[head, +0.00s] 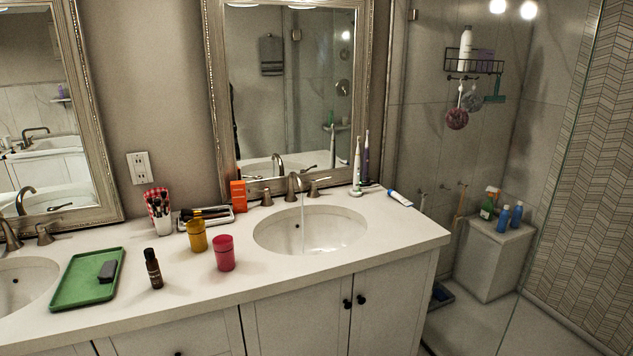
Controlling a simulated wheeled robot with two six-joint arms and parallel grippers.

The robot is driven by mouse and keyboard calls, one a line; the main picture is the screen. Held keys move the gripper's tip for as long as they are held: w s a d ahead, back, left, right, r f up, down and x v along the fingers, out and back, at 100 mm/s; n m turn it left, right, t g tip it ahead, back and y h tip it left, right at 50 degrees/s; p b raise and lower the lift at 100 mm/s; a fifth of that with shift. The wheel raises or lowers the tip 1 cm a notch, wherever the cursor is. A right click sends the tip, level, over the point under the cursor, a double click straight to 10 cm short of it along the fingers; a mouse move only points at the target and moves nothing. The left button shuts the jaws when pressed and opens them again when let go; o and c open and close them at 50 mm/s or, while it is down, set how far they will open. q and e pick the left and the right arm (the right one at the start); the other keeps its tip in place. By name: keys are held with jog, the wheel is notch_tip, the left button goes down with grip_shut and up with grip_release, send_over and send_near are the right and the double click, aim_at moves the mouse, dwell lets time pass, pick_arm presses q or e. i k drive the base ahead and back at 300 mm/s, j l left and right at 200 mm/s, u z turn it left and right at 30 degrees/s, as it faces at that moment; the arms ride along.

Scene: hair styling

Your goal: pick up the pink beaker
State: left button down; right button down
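The pink beaker (224,253) stands upright on the white countertop, just left of the right-hand sink, in the head view. It is a short, deep pink cylinder. A yellow beaker (196,236) of similar shape stands close behind it to the left, holding dark-handled items. Neither of my grippers shows in the head view.
A dark bottle (153,268) stands left of the pink beaker. A green tray (88,278) with a dark block lies further left. A brush cup (159,214), an orange box (238,195) and the faucet (292,186) stand behind. The counter's front strip is clear.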

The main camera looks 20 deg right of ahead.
aim_at(225, 253)
jog(key=i+l+u, duration=0.15)
jog(key=u, duration=0.15)
jog(key=i+l+u, duration=0.15)
jog(key=l+u, duration=0.15)
jog(key=l, duration=0.15)
jog(key=i+l+u, duration=0.1)
jog(key=l+u, duration=0.2)
